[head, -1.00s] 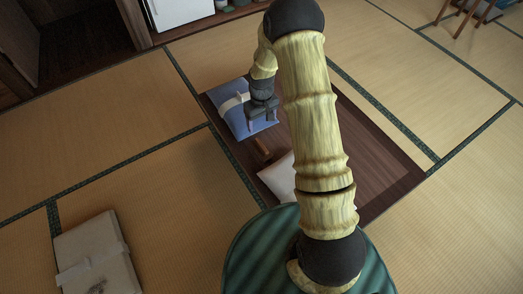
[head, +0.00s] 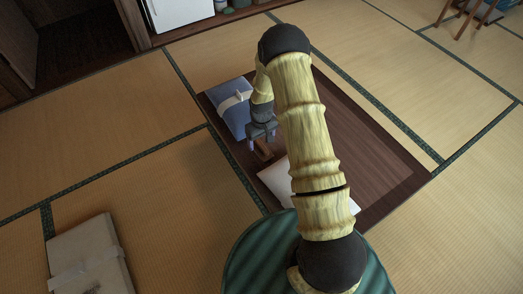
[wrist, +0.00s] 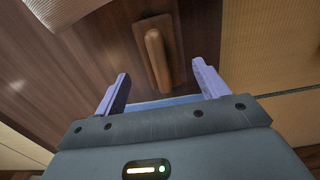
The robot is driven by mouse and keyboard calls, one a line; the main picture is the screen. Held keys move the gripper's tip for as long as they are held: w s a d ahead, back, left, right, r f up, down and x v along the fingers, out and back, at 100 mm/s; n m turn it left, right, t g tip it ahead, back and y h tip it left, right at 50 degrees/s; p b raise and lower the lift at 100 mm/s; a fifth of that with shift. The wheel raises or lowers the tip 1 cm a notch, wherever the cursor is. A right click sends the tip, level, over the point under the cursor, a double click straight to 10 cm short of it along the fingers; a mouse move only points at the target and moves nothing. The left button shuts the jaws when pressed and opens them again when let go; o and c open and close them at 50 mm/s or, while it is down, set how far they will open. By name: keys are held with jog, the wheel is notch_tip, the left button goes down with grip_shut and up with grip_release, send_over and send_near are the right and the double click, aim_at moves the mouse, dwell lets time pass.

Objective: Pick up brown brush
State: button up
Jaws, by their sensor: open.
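The brown brush (wrist: 158,60) lies on the dark wooden table, a flat brown block with a rounded handle along its top. In the wrist view it sits ahead of and between my two fingers, apart from both. My gripper (wrist: 160,88) is open and empty, with light purple fingers. In the head view my gripper (head: 262,143) is low over the table by the brush (head: 263,152), which is partly hidden by it.
The low table (head: 375,150) has a blue wrapped bundle (head: 233,100) beyond my gripper and a white cushion-like item (head: 275,178) nearer me. A pale wrapped box (head: 88,262) lies on the tatami at left. The table's right side is clear.

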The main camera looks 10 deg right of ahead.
aim_at(261, 144)
notch_tip(261, 144, down, 4)
jog(key=shift+s+f+b, duration=0.15)
jog(key=shift+f+b, duration=0.05)
jog(key=shift+b, duration=1.05)
jog(key=shift+f, duration=0.45)
jog(key=shift+r, duration=0.1)
jog(key=c, duration=1.2)
notch_tip(261, 144, up, 10)
jog(key=p, duration=0.3)
jog(key=shift+p, duration=0.4)
